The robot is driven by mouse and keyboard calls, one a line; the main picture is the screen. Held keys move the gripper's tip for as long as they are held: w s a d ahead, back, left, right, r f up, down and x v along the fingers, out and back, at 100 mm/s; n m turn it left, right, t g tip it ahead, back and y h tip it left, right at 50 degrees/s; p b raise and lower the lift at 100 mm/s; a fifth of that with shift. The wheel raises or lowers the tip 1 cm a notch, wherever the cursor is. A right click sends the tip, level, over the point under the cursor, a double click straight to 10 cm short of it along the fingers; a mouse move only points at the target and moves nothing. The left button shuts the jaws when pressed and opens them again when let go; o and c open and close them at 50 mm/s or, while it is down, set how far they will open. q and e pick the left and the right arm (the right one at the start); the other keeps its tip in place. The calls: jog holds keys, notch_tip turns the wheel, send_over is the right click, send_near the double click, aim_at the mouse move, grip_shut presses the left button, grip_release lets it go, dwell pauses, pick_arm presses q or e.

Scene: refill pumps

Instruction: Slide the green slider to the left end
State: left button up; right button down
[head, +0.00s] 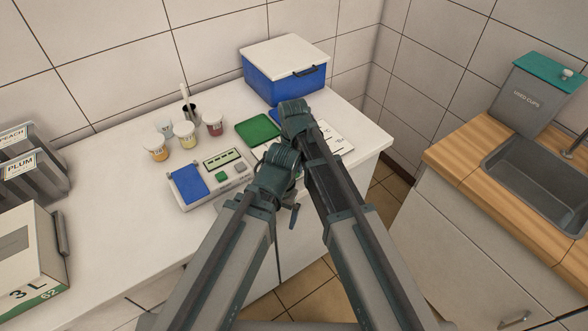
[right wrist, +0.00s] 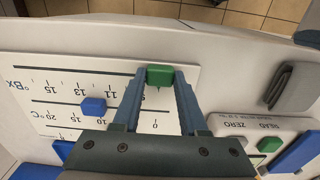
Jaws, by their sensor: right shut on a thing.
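The green slider (right wrist: 160,74) sits on the upper track of the white scale card (right wrist: 50,122), between the fingertips of my right gripper (right wrist: 159,80). My right gripper is shut on it. The card's print is upside down in the right wrist view, and the slider is to the right of the 15, 13 and 11 marks. In the head view the card (head: 338,139) is partly covered by my right arm, which hides the slider. My left gripper (head: 291,207) hangs near the counter's front edge; its fingers are too unclear to read.
A blue slider (right wrist: 94,106) is on the card's lower track. A blue box (head: 272,84) stands behind; several cups are further left.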

jog(key=shift+s+a, duration=0.15)
jog(key=shift+a, duration=0.1)
jog(key=shift+c, duration=2.2)
grip_release()
jog(key=shift+r, duration=0.1)
jog(key=shift+r+p, duration=0.45)
jog(key=shift+p, duration=0.15)
notch_tip(320, 180, up, 13)
jog(key=p, duration=1.2)
jog(key=shift+p, duration=0.35)
